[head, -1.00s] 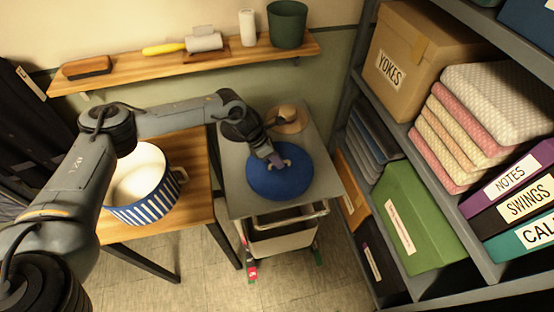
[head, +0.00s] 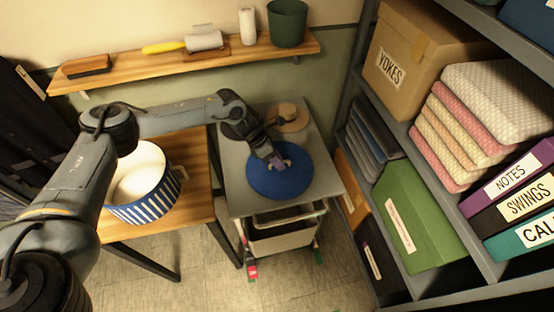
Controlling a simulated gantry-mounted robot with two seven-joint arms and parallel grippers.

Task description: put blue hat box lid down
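The blue hat box lid (head: 290,184) is a round blue disc over the grey top of a small cart (head: 240,200). My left gripper (head: 278,164) is at the lid's middle, with its fingers at a small pale knob there. The fingers look closed around the knob, though they are small in this view. The lid looks flat and at the cart top; I cannot tell whether it touches. The blue and white striped hat box (head: 148,205) stands open on the wooden table to the left. My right gripper is not in view.
A straw hat (head: 292,118) lies on the cart behind the lid. A shelf unit with a YOKES box (head: 405,60), folded blankets and a green box (head: 420,220) stands close on the right. A wall shelf (head: 120,73) holds a brush, a roller and a green pot (head: 287,24).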

